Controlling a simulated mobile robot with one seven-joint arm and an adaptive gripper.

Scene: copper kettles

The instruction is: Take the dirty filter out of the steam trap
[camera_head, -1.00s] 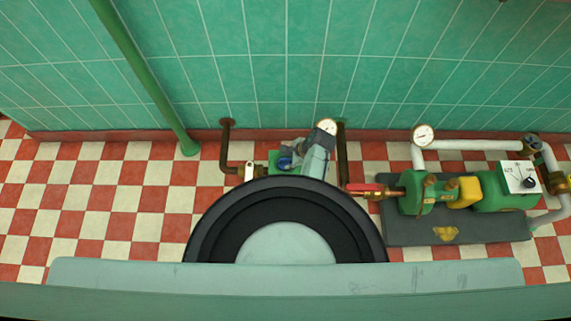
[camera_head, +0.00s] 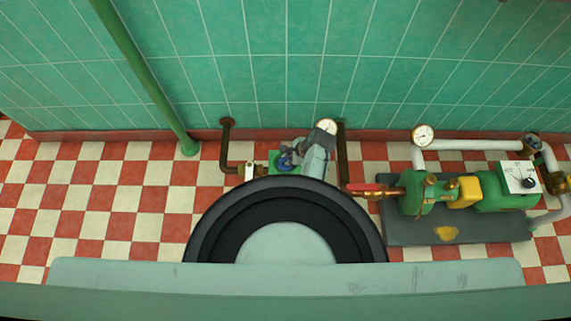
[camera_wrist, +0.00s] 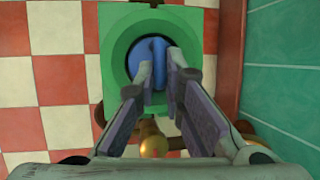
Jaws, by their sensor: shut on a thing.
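The steam trap is a green box-shaped body (camera_wrist: 116,38) with a round opening on top, near the wall. It also shows in the head view (camera_head: 274,160), partly hidden by my gripper and the round black rim in front. In the opening sits a blue round part (camera_wrist: 142,50) with a raised upright grip. I cannot tell whether this is the filter or its cover. My gripper (camera_wrist: 160,72) reaches down from above, its two fingers shut on the raised blue grip. The gripper (camera_head: 291,156) is small in the head view.
Brown pipes (camera_head: 226,150) flank the trap by the tiled wall. A red-handled valve (camera_head: 366,189) and a green pump (camera_head: 417,195) on a dark plinth stand to the right. A green pole (camera_head: 145,75) slants at the left. The checkered floor at left is clear.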

